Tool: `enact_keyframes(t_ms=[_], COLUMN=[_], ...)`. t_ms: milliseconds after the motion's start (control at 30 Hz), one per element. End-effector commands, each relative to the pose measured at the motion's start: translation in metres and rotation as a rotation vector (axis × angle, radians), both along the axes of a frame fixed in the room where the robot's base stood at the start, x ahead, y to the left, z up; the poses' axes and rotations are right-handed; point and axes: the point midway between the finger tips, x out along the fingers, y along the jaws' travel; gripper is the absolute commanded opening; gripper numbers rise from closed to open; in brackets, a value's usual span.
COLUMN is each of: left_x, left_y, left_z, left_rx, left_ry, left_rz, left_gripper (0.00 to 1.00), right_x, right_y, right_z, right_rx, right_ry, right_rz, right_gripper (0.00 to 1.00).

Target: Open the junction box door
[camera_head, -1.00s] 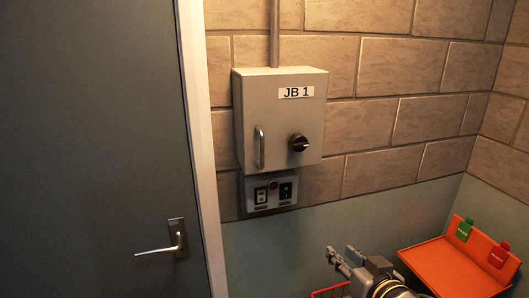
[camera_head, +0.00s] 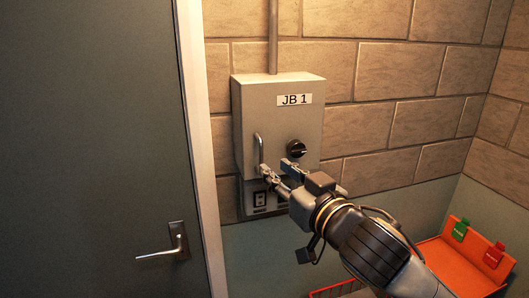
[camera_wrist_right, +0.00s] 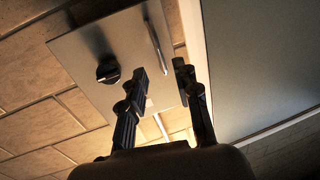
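The grey junction box (camera_head: 270,115), labelled JB 1, hangs on the brick wall with its door closed. A vertical bar handle (camera_head: 257,150) is on the left of the door and a dark rotary knob (camera_head: 296,149) on the right. My right gripper (camera_head: 275,168) is open just in front of the lower door, by the handle's lower end. In the right wrist view, the fingers (camera_wrist_right: 162,72) are spread, and the handle (camera_wrist_right: 156,42) lies beyond the tips, roughly in line with the gap. The knob (camera_wrist_right: 108,69) is left of the fingers. I cannot tell whether a finger touches the handle. My left gripper is out of view.
A switch panel (camera_head: 254,210) sits under the box, partly hidden by my right gripper. A conduit (camera_head: 273,40) rises from the box top. A grey door with a lever handle (camera_head: 165,250) is at left. An orange tray (camera_head: 452,262) with green and red tags is at lower right.

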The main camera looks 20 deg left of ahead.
Motion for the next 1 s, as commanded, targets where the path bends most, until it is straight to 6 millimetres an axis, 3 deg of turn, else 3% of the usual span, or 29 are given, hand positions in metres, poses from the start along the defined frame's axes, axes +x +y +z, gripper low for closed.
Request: enact_keyframes(t_ms=[300, 767, 900, 1000], left_x=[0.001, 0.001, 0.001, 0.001], left_y=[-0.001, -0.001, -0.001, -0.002], left_z=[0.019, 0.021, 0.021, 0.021], left_rx=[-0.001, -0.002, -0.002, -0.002], left_ry=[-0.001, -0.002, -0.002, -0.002], left_rz=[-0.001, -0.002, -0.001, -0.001], left_gripper=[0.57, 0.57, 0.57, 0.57], right_x=[0.036, 0.043, 0.043, 0.043], right_y=[0.036, 0.043, 0.043, 0.043], right_z=[0.002, 0.0, 0.0, 0.0], right_rx=[0.0, 0.0, -0.001, -0.001], right_ry=[0.0, -0.001, -0.001, -0.001], right_rz=[-0.001, -0.001, -0.001, -0.001], right_gripper=[0.32, 0.32, 0.03, 0.0])
